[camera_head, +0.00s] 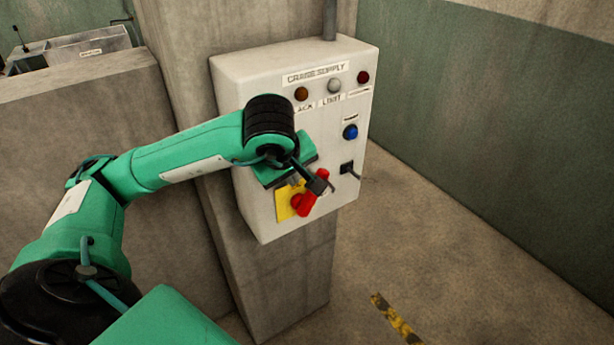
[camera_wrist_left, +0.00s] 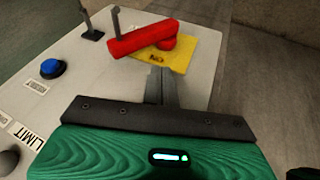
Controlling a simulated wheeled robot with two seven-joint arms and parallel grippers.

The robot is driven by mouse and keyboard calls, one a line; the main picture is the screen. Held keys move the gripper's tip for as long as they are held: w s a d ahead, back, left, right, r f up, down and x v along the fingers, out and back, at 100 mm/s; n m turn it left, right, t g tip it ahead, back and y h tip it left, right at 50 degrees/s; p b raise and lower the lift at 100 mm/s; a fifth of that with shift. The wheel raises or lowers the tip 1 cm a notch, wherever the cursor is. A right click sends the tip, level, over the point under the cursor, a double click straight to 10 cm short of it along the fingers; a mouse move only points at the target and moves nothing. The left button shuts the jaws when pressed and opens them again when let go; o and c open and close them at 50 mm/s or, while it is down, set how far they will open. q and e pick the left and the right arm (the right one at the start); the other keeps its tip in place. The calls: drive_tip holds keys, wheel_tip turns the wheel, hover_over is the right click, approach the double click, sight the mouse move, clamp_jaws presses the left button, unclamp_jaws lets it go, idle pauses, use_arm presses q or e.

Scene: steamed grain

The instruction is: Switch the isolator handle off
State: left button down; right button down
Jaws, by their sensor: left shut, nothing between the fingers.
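The red isolator handle (camera_head: 305,205) sits on a yellow plate (camera_head: 283,204) low on the front of the white box. In the left wrist view the handle (camera_wrist_left: 145,38) lies across the yellow plate (camera_wrist_left: 180,60), its free end toward the left. My right gripper is not in view.
The white box (camera_head: 255,85), labelled crane supply, is on a concrete pillar (camera_head: 285,285). It carries several lamps, a blue button (camera_head: 350,132) and a black toggle (camera_head: 349,169). A concrete wall (camera_head: 90,105) stands at the left. Floor to the right is open.

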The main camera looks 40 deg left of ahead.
sight(307, 201)
use_arm(q)
drive_tip(key=w+f+p, duration=0.1)
drive_tip(key=w+d+f+p, duration=0.1)
drive_tip(key=w+f, duration=0.1)
drive_tip(key=shift+w+d, duration=0.1)
drive_tip(key=shift+w, duration=0.3)
drive_tip(key=shift+f, duration=0.1)
